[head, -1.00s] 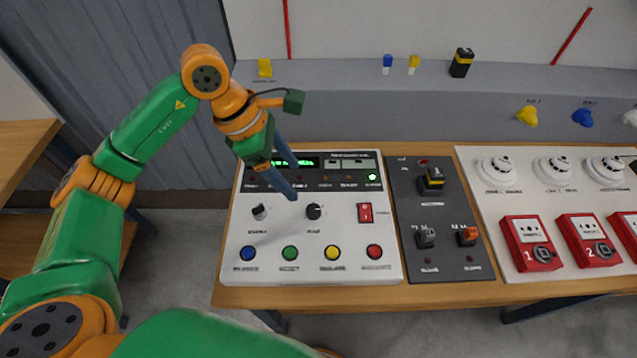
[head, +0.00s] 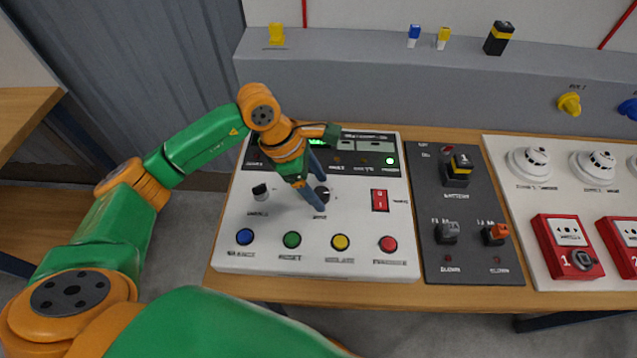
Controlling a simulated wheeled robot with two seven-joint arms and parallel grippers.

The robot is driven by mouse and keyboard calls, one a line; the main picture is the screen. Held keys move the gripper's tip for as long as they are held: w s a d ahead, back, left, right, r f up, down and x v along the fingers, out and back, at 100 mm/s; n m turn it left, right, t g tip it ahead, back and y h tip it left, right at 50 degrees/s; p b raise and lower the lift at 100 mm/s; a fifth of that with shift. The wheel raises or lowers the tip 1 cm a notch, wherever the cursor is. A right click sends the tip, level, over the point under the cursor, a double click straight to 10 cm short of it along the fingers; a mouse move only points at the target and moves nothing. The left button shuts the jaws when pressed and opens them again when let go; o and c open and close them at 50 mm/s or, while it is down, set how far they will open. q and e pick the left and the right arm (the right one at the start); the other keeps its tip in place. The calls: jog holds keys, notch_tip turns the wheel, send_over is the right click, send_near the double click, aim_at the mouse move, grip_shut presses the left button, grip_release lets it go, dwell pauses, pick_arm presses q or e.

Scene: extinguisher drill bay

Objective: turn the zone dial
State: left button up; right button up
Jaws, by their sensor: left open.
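The zone dial (head: 324,192) is a small black round knob on the white control panel (head: 235,262), right of a similar knob with a grey top (head: 260,192). My left gripper (head: 319,193) comes down over the zone dial from the upper left. It is open, with one blue-grey finger behind the dial and one in front of it. The fingers partly hide the dial, and I cannot tell whether they touch it. My right gripper is not in view.
Blue, green, yellow and red buttons (head: 388,244) line the panel's front. A red rocker switch (head: 380,200) sits right of the dial. A dark battery and fuse panel (head: 465,210) and red call points (head: 567,247) stand further right. A grey ledge (head: 370,85) runs behind.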

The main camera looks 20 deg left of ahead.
pick_arm(q)
jog(key=shift+d+f, duration=0.15)
jog(key=shift+f, duration=0.2)
grip_shut()
jog(key=n+t+b, duration=0.1)
jog(key=n+b, duration=0.1)
jog(key=n+y+b, duration=0.1)
jog(key=n, duration=0.2)
jog(key=shift+f+t+b, duration=0.15)
jog(key=shift+t+b, duration=0.2)
jog(key=shift+t, duration=0.05)
jog(key=shift+s+d+n+t+y+b, duration=0.1)
jog(key=shift+n+t+y+b, duration=0.45)
jog(key=shift+n+b, duration=0.95)
jog(key=shift+r+n+p, duration=0.2)
jog(key=shift+n+p, duration=0.1)
jog(key=shift+n, duration=0.2)
grip_release()
